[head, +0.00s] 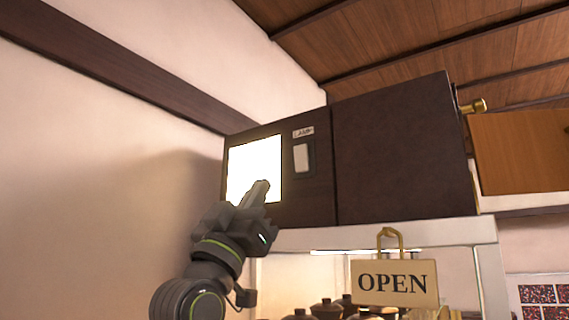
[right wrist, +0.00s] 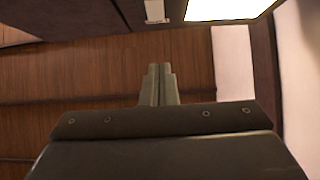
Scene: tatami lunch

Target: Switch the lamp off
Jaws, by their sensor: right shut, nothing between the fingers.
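The lamp (head: 240,158) is a bright white square panel set in a dark cabinet face, and it is lit. It also shows in the right wrist view (right wrist: 228,8), at the top right. A white rocker switch (head: 301,158) sits in a dark plate to the right of the lamp, under a label (head: 303,132) reading "LAMP". My right gripper (head: 262,186) is shut and empty, and its tips overlap the lamp's lower right part in the head view. In the right wrist view its shut fingers (right wrist: 158,85) point up toward the cabinet. The left gripper is out of view.
A closed dark cabinet door (head: 400,155) is right of the switch. A wooden OPEN sign (head: 394,283) hangs below on a brass hook. Dark lidded pots (head: 327,309) stand lower down. A plain wall (head: 90,180) is at the left.

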